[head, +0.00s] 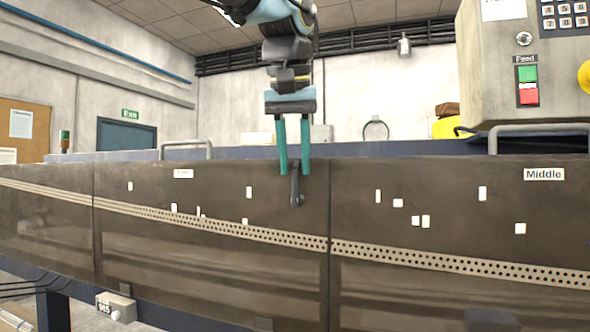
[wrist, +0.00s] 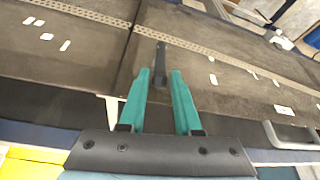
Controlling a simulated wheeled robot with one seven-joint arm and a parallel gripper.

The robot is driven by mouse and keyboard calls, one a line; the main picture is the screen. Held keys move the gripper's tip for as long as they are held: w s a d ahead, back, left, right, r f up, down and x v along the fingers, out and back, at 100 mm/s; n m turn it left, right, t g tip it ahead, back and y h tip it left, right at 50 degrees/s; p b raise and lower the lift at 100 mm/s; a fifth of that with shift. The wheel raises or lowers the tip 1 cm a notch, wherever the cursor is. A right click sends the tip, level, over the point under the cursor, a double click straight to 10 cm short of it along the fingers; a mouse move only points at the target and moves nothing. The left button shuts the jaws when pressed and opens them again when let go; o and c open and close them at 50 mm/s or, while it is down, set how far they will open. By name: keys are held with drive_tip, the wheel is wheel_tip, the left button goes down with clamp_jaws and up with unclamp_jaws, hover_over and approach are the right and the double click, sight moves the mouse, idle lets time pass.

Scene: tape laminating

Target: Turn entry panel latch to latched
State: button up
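The latch (head: 295,188) is a small dark lever on the brown tinted entry panel (head: 215,230), near that panel's right edge. It stands close to upright, with its wider round end at the bottom. My gripper (head: 294,168) points down at it from above, with two teal fingers spread apart. The latch's upper part lies between the fingertips in the head view. In the wrist view, the latch (wrist: 161,62) shows just beyond and between the fingertips (wrist: 160,76). I cannot tell whether either finger touches it.
The panel marked "Middle" (head: 450,200) adjoins on the right past a seam. Grey handles (head: 186,147) and (head: 540,128) rise along the top edge. A control box (head: 530,70) with green and red buttons stands at upper right. Space around the latch on the panel face is clear.

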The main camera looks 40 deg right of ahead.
sight(300, 193)
drive_tip(key=shift+x, duration=1.2)
clamp_jaws()
